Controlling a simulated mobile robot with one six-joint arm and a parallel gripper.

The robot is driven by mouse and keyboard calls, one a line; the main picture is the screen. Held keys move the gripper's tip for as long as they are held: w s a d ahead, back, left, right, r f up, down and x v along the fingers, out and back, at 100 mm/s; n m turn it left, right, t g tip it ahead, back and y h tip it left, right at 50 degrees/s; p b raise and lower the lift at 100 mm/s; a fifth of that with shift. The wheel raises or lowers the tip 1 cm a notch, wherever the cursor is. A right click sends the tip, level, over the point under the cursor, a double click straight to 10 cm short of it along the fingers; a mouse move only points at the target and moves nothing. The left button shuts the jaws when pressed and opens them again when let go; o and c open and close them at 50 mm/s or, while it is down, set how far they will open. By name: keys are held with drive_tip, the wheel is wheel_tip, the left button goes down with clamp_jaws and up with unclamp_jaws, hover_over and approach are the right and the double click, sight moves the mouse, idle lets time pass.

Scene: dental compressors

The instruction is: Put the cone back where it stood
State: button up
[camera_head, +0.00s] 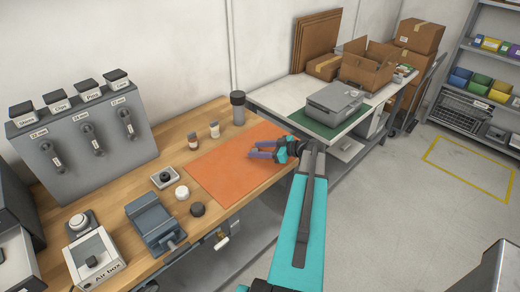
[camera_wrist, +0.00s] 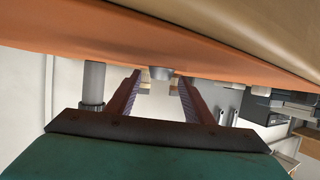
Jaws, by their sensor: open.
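My gripper (camera_head: 250,148) is over the orange mat (camera_head: 215,175), pointing left, with its two purple fingers apart. In the wrist view, which is upside down, the open fingers (camera_wrist: 158,82) reach toward the mat. A small grey tapered piece (camera_wrist: 161,73) shows between them, wider at the mat side; it may be the cone, but I cannot be sure. Nothing is clearly held. In the head view I make out no cone; the fingers may hide it. A grey cylinder with a dark cap (camera_head: 238,106) stands behind the mat and shows in the wrist view (camera_wrist: 94,85).
Two small bottles (camera_head: 193,140) stand behind the mat. A small square box (camera_head: 163,178), a white round piece (camera_head: 182,192), a dark knob (camera_head: 198,209) and a blue-grey vise (camera_head: 155,222) stand left of it. A grey labelled dispenser (camera_head: 85,135) is farther left. Most of the mat is clear.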

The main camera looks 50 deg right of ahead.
drive_tip(key=shift+s, duration=0.1)
drive_tip(key=b+v, duration=0.4)
drive_tip(key=v, duration=0.7)
drive_tip(key=shift+s+d+r, duration=0.15)
drive_tip(key=shift+s+r, duration=0.1)
drive_tip(key=shift+s, duration=0.05)
drive_tip(key=shift+s, duration=0.1)
idle(0.3)
